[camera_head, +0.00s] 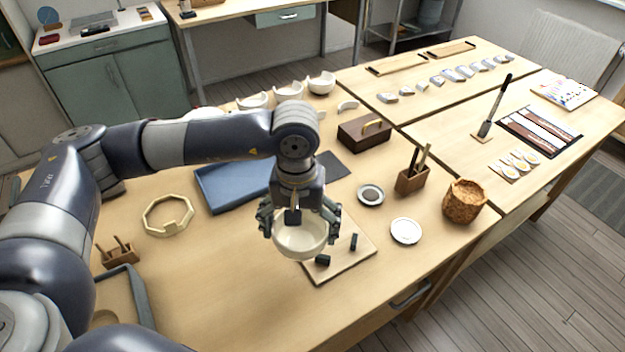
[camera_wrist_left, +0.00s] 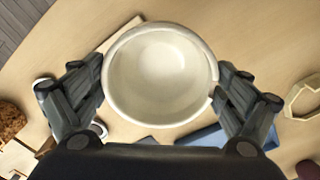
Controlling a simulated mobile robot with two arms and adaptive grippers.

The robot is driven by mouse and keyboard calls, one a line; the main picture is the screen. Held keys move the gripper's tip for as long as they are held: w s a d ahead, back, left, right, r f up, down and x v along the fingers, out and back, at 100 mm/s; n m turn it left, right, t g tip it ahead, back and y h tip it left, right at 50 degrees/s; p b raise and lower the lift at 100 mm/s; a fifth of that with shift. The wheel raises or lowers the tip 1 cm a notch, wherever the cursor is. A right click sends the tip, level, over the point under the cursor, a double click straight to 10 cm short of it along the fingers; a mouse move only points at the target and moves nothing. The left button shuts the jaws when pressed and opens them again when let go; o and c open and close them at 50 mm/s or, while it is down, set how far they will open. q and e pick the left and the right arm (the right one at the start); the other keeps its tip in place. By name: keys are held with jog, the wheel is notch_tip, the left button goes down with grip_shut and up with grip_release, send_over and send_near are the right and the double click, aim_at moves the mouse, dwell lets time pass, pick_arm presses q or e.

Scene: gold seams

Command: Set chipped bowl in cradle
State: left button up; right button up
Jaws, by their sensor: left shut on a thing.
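A cream-white bowl (camera_head: 300,238) is held upright in my left gripper (camera_head: 299,222), with fingers on opposite sides of its rim. In the left wrist view the bowl (camera_wrist_left: 160,75) sits between the two fingers of the gripper (camera_wrist_left: 160,92), its hollow facing the camera; a small break in the rim may show by the right finger. A light wooden board with dark pads (camera_head: 362,254), which looks like the cradle, lies on the table. The bowl overlaps the board's left part in the head view and hides some of it; the height between them is unclear. My right gripper is not in view.
A blue tray (camera_head: 218,190) and an octagonal ring (camera_head: 148,219) lie to the left. A white dish (camera_head: 405,231), a dark-centred dish (camera_head: 371,195), a tool holder (camera_head: 411,181) and a cork pot (camera_head: 464,203) stand to the right. The table's front edge is near the board.

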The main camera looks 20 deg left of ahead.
pick_arm(q)
jog(key=w+d+r+n+p, duration=0.3)
jog(key=w+d+n+p, duration=0.15)
jog(key=w+p, duration=0.35)
notch_tip(320, 180, down, 7)
jog(key=n+p, duration=0.2)
jog(key=n, duration=0.1)
jog(key=shift+a, duration=0.35)
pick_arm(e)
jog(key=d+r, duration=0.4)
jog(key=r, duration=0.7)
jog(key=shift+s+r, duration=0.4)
pick_arm(q)
jog(key=shift+f+b, duration=0.2)
jog(key=shift+b, duration=0.35)
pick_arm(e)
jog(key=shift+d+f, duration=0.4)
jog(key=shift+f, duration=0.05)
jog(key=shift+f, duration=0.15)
